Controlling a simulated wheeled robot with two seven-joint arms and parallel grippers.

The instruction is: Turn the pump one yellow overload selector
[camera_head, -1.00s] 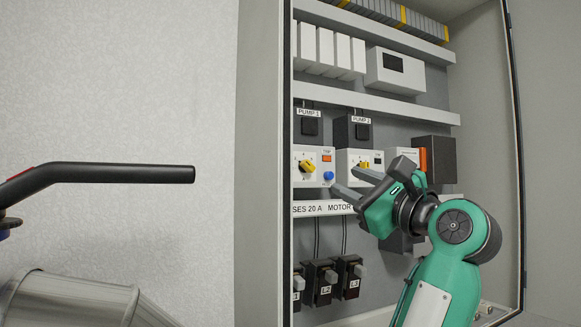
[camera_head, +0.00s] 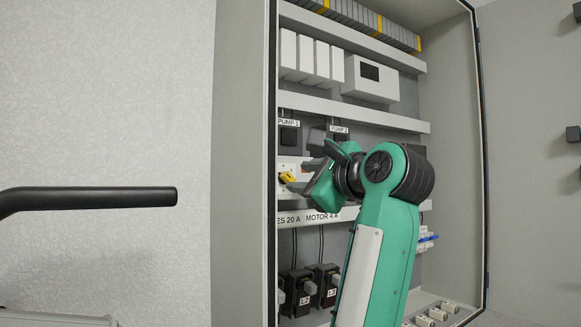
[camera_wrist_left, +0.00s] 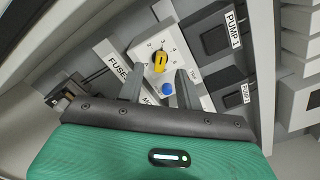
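The pump one overload selector (camera_head: 287,177) is a yellow knob on a white relay unit (camera_head: 283,192) below the PUMP 1 label. In the left wrist view the yellow selector (camera_wrist_left: 159,61) sits just beyond and between my fingertips, with its dial marks around it. A blue button (camera_wrist_left: 168,88) on the same unit shows between the fingers. My left gripper (camera_head: 311,168) is beside the selector, on its right in the head view. Its two fingers (camera_wrist_left: 158,77) are spread with nothing between them; contact with the knob cannot be told. My right gripper is not in view.
The open cabinet's left wall (camera_head: 240,160) stands close to the selector. A white label rail (camera_head: 345,213) runs below the relays, with black fuse holders (camera_head: 298,292) underneath. My left arm hides the pump two relay. A black curved bar (camera_head: 90,197) is at left.

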